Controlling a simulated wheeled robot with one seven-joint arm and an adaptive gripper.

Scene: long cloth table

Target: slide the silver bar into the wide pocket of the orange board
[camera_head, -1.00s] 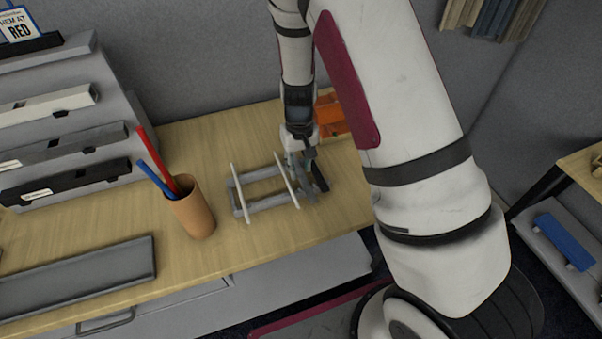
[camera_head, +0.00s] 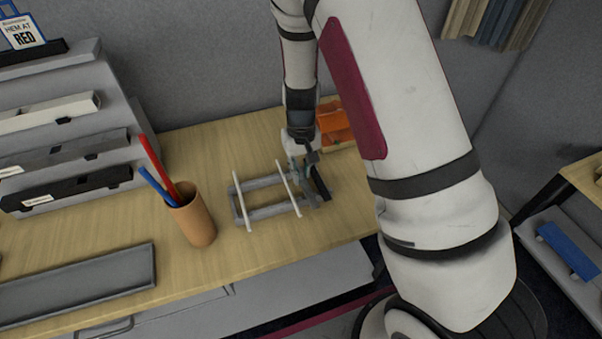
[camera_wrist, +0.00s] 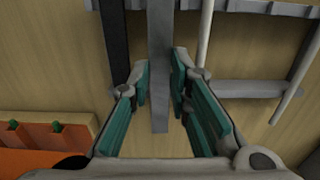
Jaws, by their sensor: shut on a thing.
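The silver bar (camera_wrist: 159,100) is a flat grey strip running lengthwise down the wrist view, between the green pads of my gripper (camera_wrist: 161,78). My gripper is shut on it. In the head view my gripper (camera_head: 303,168) is low at the right end of a grey rack, and the bar is hard to tell apart there. The orange board (camera_wrist: 45,140) is at the lower left of the wrist view, partly cut off, with slots and green bits along its edge. In the head view the orange board (camera_head: 334,122) stands behind my gripper, partly hidden by my arm; its wide pocket cannot be made out.
The grey rack (camera_head: 265,211) carries two white rods (camera_head: 242,203). A black bar (camera_wrist: 115,45) lies beside the silver bar. A brown cup (camera_head: 194,222) with red and blue sticks stands left of the rack. A grey tray (camera_head: 75,287) lies at the front left.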

